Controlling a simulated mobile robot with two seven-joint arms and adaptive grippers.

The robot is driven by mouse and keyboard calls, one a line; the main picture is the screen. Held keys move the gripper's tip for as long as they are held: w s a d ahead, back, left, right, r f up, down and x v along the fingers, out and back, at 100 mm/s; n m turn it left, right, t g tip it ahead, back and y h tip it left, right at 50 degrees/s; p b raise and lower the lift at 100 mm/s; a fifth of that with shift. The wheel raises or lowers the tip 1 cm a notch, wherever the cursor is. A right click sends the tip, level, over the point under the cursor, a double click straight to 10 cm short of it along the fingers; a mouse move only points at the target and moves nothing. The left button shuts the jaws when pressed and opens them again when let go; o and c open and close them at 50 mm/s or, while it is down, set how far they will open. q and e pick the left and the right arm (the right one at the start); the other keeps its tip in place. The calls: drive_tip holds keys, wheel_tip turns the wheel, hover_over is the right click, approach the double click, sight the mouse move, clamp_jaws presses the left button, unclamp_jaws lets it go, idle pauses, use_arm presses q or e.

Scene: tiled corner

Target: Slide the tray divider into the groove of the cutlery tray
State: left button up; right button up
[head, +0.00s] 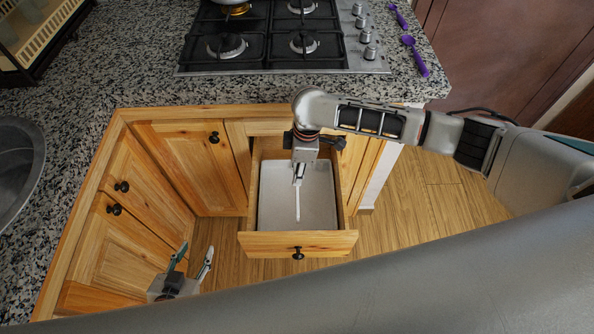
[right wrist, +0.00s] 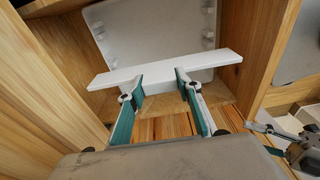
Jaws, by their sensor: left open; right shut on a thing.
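The white cutlery tray (head: 272,205) sits inside the pulled-out drawer. In the right wrist view the tray (right wrist: 150,28) shows small raised ribs along its side walls. My right gripper (head: 298,181) is over the tray, shut on the white tray divider (head: 297,206). In the right wrist view the divider (right wrist: 165,69) is a long flat strip, pinched near its middle by both fingertips (right wrist: 160,88). It appears to be above the tray; I cannot tell whether it touches it. My left gripper (head: 192,262) is open and empty, left of the drawer.
The wooden drawer's front (head: 270,244) and side walls surround the tray. Cabinet doors (head: 185,160) stand to the left. The granite counter (head: 110,60) above holds a gas hob (head: 275,35), and purple spoons (head: 415,55) lie at its right. Open floor (head: 430,205) is to the right.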

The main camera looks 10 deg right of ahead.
drive_tip(key=shift+r+p, duration=0.15)
drive_tip(key=shift+p, duration=0.55)
wheel_tip(320, 180, down, 3)
drive_tip(key=shift+r+b, duration=0.2)
drive_tip(key=shift+b, duration=0.35)
drive_tip(key=shift+f+b, duration=0.7)
drive_tip(key=shift+f, duration=1)
drive_tip(key=shift+p, duration=0.65)
drive_tip(key=shift+p, duration=0.7)
drive_tip(key=shift+f+b, duration=1.55)
drive_tip(key=shift+f, duration=1.3)
